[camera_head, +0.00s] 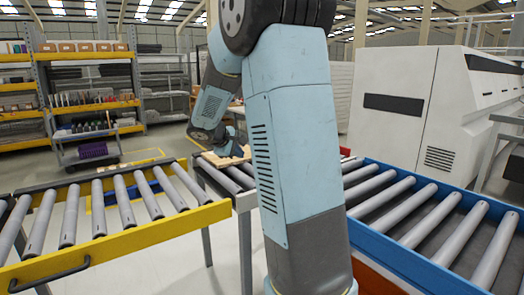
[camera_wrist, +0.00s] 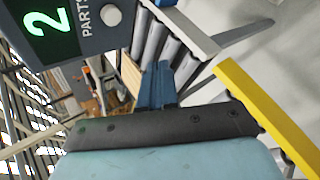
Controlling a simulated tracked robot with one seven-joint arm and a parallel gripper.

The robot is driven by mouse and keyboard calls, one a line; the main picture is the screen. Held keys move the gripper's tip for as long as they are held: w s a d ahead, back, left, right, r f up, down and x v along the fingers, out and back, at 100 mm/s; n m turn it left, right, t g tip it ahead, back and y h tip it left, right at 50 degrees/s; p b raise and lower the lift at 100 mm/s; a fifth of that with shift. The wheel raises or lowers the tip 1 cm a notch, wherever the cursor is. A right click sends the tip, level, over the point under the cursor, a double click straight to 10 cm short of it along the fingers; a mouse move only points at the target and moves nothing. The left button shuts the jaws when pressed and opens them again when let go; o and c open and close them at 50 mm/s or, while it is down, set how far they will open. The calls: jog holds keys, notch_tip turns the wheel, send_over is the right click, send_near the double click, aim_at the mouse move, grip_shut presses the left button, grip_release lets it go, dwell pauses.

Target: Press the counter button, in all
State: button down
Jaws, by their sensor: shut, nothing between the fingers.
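The counter is a dark box (camera_wrist: 88,40) at the upper left of the wrist view, with a green digit 2 on its display (camera_wrist: 47,22) and the word PARTS beside it. Its round pale button (camera_wrist: 111,15) stands near the box's edge. My gripper (camera_wrist: 157,68) shows blue fingers, shut and empty, below and right of the button in the picture and apart from it. In the head view my gripper (camera_head: 236,146) is small, beyond my upper arm. I cannot make out the counter in the head view; my arm may hide it.
A yellow-railed roller conveyor (camera_head: 130,240) lies left and a blue-railed one (camera_head: 400,245) right. A light wooden piece (camera_head: 222,160) lies near my gripper on a middle roller section. A white machine (camera_head: 410,110) stands at right, shelves (camera_head: 92,85) at back left.

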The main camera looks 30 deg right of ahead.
jog(key=d, duration=0.7)
jog(key=shift+w+d, duration=0.1)
dwell(2.1)
jog(key=shift+d+r, duration=0.1)
jog(key=shift+d, duration=0.15)
jog(key=shift+d, duration=0.5)
dwell(0.9)
jog(key=shift+a, duration=0.1)
dwell(0.4)
jog(key=shift+a, duration=0.8)
jog(key=shift+a, duration=0.1)
jog(key=a, duration=0.5)
